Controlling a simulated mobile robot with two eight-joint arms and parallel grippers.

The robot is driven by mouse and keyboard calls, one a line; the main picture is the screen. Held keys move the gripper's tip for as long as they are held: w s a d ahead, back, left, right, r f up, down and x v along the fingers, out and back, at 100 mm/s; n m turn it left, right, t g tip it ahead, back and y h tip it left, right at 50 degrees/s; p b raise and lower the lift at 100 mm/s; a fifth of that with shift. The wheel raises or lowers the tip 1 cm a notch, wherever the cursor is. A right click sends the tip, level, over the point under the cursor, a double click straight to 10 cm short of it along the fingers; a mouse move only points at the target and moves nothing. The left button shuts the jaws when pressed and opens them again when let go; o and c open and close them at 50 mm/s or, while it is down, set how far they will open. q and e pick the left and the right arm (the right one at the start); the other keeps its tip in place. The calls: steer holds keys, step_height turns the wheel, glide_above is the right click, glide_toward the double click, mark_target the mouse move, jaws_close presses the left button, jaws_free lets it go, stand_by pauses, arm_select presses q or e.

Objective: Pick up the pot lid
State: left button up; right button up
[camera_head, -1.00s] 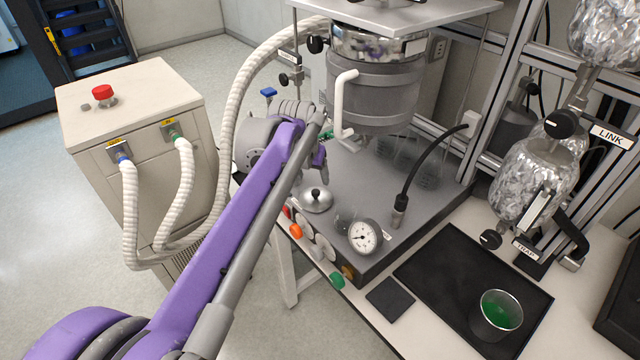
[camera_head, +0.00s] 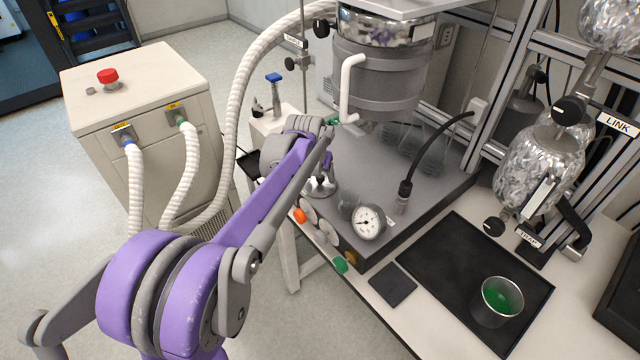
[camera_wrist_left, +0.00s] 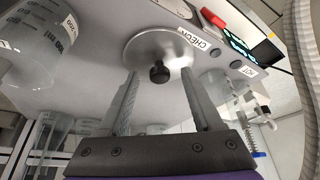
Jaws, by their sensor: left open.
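The pot lid (camera_head: 322,188) is a small shiny metal disc on the grey deck of the reactor stand, behind the dial gauge, partly hidden by my left arm. In the left wrist view the lid (camera_wrist_left: 148,46) shows as a pale disc with a black knob (camera_wrist_left: 159,74). My left gripper (camera_head: 321,168) is at the lid, mostly hidden behind its own arm in the head view. In the left wrist view the two fingers of the left gripper (camera_wrist_left: 158,80) are apart, one on each side of the knob, not closed on it. My right gripper is not in view.
The reactor vessel (camera_head: 378,80) with a white handle hangs above the deck. A round gauge (camera_head: 367,223) and valve knobs line the front edge. A black tray (camera_head: 455,275) holds a beaker of green liquid (camera_head: 497,300). A beige cabinet (camera_head: 150,90) with hoses stands left.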

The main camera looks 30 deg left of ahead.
arm_select(q)
steer(key=shift+c, duration=0.2)
jaws_close()
steer(key=shift+r, duration=0.15)
